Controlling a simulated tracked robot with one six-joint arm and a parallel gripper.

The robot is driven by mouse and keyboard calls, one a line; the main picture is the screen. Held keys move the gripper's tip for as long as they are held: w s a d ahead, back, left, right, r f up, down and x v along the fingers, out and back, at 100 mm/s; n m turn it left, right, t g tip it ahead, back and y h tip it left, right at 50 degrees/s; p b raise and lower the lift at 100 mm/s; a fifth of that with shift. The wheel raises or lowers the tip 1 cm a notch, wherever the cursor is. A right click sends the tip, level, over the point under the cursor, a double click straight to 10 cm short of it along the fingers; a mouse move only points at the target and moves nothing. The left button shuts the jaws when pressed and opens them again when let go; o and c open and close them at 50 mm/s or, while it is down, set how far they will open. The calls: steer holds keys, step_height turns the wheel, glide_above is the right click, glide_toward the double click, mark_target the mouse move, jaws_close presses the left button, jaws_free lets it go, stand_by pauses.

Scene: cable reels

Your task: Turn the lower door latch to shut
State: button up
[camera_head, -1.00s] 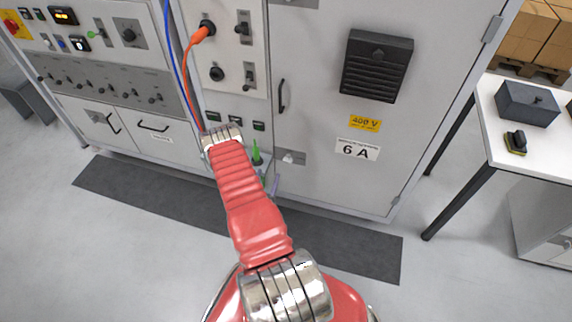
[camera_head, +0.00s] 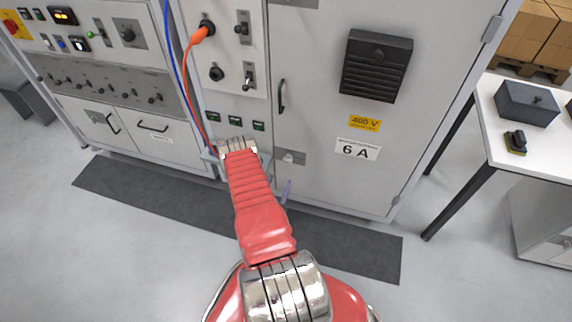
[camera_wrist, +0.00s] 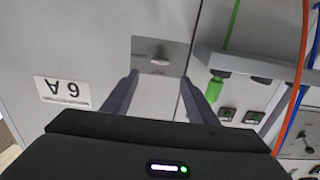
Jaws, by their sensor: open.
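The lower door latch (camera_head: 288,158) is a small silver handle on a grey plate, low on the left edge of the grey cabinet door (camera_head: 330,190). In the wrist view the latch (camera_wrist: 158,62) lies roughly level across its plate. My gripper (camera_wrist: 159,77) is open, with its two dark fingers apart and pointing at the plate. The latch shows just beyond the fingertips, between them in the picture. Nothing is between the fingers, and I cannot tell the exact gap to the latch. In the head view my arm hides most of the gripper.
A green plug (camera_wrist: 215,86) with its cable is right of the fingers in the wrist view, near a grey ledge. An orange cable (camera_head: 188,80) and a blue cable hang left of the door. A black door handle (camera_head: 282,96) is above the latch. A white table (camera_head: 520,150) stands right.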

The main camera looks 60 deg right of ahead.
mark_target(287, 162)
steer(key=d, duration=0.3)
steer(key=w+d, duration=0.1)
steer(key=d, duration=0.7)
steer(key=shift+w, duration=0.4)
steer(key=shift+c, duration=0.4)
steer(key=c, duration=0.9)
steer(key=shift+a, duration=0.15)
steer(key=shift+c, duration=0.4)
